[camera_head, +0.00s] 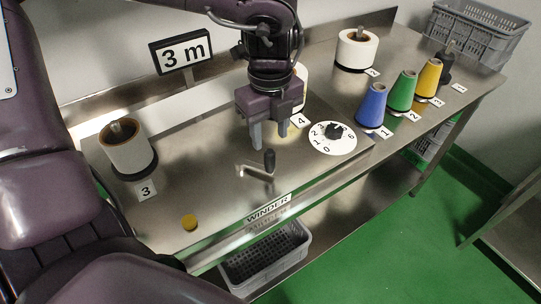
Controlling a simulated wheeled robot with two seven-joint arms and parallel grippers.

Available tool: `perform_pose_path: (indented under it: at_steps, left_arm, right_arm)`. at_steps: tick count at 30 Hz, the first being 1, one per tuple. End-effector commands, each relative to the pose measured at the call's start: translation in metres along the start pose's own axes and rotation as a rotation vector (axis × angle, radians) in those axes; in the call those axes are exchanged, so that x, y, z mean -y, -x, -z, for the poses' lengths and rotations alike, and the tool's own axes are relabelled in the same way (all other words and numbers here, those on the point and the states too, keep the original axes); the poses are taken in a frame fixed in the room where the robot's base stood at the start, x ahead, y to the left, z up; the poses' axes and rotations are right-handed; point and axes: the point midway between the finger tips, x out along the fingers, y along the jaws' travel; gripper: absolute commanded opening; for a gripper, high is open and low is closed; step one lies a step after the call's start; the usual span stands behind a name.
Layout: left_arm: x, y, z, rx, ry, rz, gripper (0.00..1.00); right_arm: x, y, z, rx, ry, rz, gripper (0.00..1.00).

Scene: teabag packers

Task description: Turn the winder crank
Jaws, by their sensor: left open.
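The winder crank (255,171) is a thin metal arm with a dark upright knob (269,161) at its right end. It sits on the steel table behind the "WINDER" label (268,207). My left gripper (269,143) points down just behind and above the crank. Its two grey fingers are apart with nothing seen between them, and they look clear of the knob. A white numbered dial (332,139) with a black pointer knob lies to the right of the crank. My right gripper is not in view.
A white roll (126,152) stands at the left, another (356,50) at the back. Blue (372,105), green (402,91) and yellow (428,78) cones stand at right. A yellow button (189,222) is near the front edge. A "3 m" sign (182,53) stands behind. A grey crate (265,262) sits below.

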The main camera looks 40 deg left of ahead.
Motion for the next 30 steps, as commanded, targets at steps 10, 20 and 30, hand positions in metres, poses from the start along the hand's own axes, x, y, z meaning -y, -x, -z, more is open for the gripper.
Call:
perform_pose_path:
  at_steps: [10,20,30]
  left_arm:
    - [-0.002,-0.051,0.0,-0.003,0.001,-0.006,0.43]
    - [-0.001,-0.072,0.0,-0.001,0.0,0.0,0.43]
    - [-0.001,-0.072,0.0,-0.001,0.0,0.0,0.21]
  right_arm:
    - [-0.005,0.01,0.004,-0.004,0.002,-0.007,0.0]
    - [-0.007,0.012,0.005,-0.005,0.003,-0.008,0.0]
    - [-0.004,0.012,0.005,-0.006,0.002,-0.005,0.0]
